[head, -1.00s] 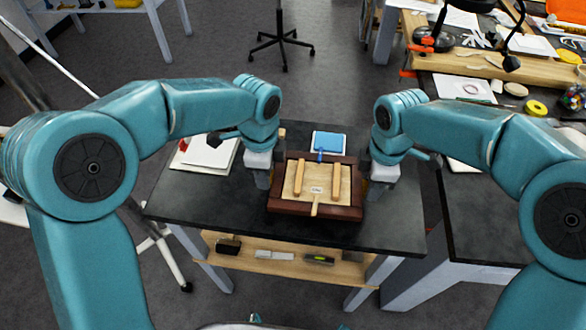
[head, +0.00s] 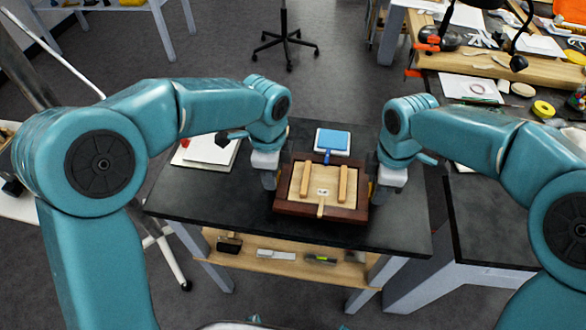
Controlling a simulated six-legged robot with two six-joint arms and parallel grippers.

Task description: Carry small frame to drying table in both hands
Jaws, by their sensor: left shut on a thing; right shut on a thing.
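The small frame (head: 290,205) has a dark reddish-brown wooden border around a pale panel with two light wooden bars and a small label. It is over a black-topped table (head: 400,232); I cannot tell whether it touches the top. My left gripper (head: 270,180) is shut on the frame's left side. My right gripper (head: 371,188) is shut on its right side. The fingertips are partly hidden by the grippers' own bodies. I cannot tell which table is the drying table.
A blue pad on a white sheet (head: 341,151) lies behind the frame. White papers (head: 207,150) lie at the table's back left. A lower wooden shelf (head: 283,262) holds several tools. A cluttered workbench (head: 480,62) stands at the right. A wheeled stand (head: 287,45) is on the open floor behind.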

